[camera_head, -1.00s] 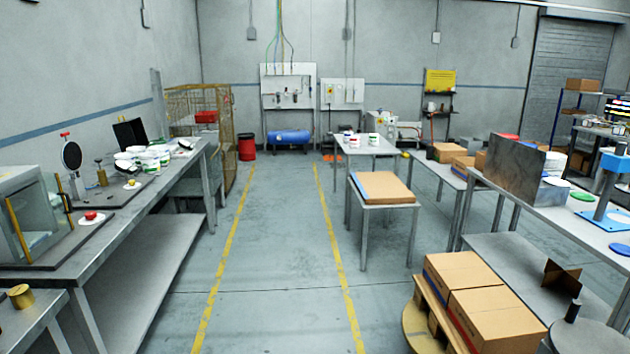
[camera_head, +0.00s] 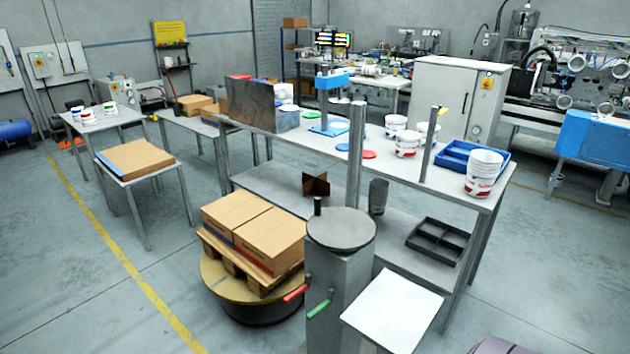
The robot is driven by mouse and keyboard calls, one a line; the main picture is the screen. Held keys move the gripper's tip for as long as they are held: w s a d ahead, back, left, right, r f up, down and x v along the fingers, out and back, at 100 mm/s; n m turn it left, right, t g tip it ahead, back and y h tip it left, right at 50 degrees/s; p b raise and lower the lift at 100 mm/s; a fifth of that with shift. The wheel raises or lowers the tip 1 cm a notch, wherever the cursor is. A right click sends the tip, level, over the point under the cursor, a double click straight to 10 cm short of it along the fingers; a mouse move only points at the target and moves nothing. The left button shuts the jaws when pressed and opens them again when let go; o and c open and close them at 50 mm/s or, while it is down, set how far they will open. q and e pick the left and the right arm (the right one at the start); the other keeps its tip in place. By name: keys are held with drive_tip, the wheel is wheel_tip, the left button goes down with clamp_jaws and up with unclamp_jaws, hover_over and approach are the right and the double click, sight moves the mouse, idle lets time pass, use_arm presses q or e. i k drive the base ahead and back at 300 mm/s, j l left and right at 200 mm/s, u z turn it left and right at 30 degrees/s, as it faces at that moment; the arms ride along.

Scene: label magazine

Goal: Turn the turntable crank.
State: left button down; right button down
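A round turntable (camera_head: 213,276) with a tan top and dark base stands on the floor at lower centre. It bears a wooden pallet with cardboard boxes (camera_head: 255,225). Beside it, to the right, stands a grey pillar (camera_head: 345,280) topped by a flat grey disc (camera_head: 341,230). An upright dark knob (camera_head: 318,206) stands at the disc's far left edge; the disc and knob look like the crank. A red handle (camera_head: 295,293) and a green handle (camera_head: 319,309) stick out of the pillar's front. Neither of my grippers is in view.
A long workbench (camera_head: 400,165) with white tubs and a blue tray (camera_head: 472,160) runs behind the pillar. A white square-topped stand (camera_head: 393,308) is close on the pillar's right. Open floor (camera_head: 90,270) with a yellow line lies to the left.

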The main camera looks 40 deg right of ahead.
sight(335, 230)
drive_tip(key=z, duration=1.5)
